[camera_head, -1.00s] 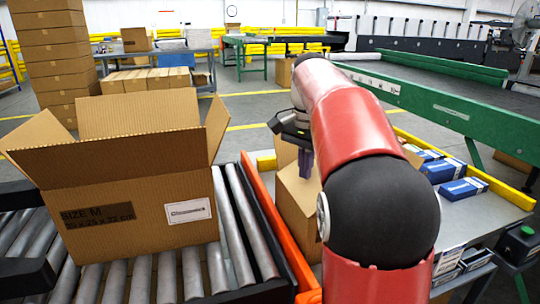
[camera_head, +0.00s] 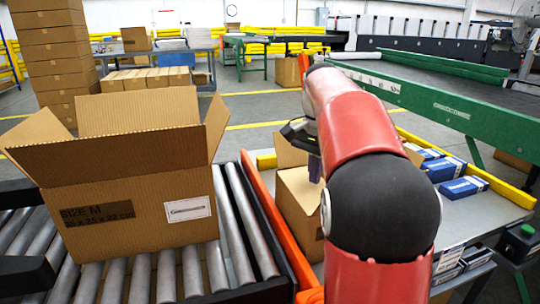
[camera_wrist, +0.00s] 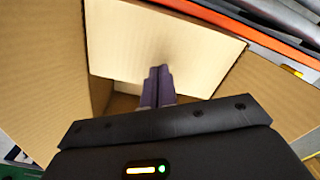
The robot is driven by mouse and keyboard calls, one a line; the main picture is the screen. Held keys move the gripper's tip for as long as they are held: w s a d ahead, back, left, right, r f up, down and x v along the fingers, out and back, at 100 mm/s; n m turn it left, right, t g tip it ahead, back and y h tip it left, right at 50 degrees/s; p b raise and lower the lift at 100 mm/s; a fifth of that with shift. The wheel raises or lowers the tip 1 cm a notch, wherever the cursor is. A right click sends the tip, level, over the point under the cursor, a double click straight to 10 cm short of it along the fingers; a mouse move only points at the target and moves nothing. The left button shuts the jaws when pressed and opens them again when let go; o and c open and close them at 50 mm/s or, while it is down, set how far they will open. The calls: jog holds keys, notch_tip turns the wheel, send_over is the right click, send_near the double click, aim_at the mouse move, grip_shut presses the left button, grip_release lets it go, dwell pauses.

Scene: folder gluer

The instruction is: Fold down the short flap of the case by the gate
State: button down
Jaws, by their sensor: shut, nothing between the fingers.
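An open cardboard case (camera_head: 296,208) stands right of the orange bar, on the grey table, partly hidden by my arm. One upright flap (camera_head: 290,153) shows at its back left. In the wrist view, a broad pale flap (camera_wrist: 150,40) lies beyond the fingers, with other raised flaps at the left (camera_wrist: 45,75) and right (camera_wrist: 275,90). My gripper (camera_head: 316,172) is over the case's opening; in the wrist view its purple fingers (camera_wrist: 158,78) are together and empty, pointing toward the pale flap. I cannot tell whether they touch it.
A larger open case (camera_head: 140,205) marked SIZE M stands on the rollers (camera_head: 235,225) at left. The orange bar (camera_head: 262,215) runs between the rollers and the table (camera_head: 455,215). Blue boxes (camera_head: 463,188) lie at right beside a yellow rail (camera_head: 508,190).

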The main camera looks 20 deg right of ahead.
jog(key=shift+d+f, duration=0.1)
jog(key=shift+f, duration=0.1)
notch_tip(320, 180, up, 4)
jog(key=p, duration=0.3)
jog(key=shift+f, duration=0.2)
notch_tip(320, 180, up, 6)
jog(key=shift+f, duration=0.25)
dwell(0.6)
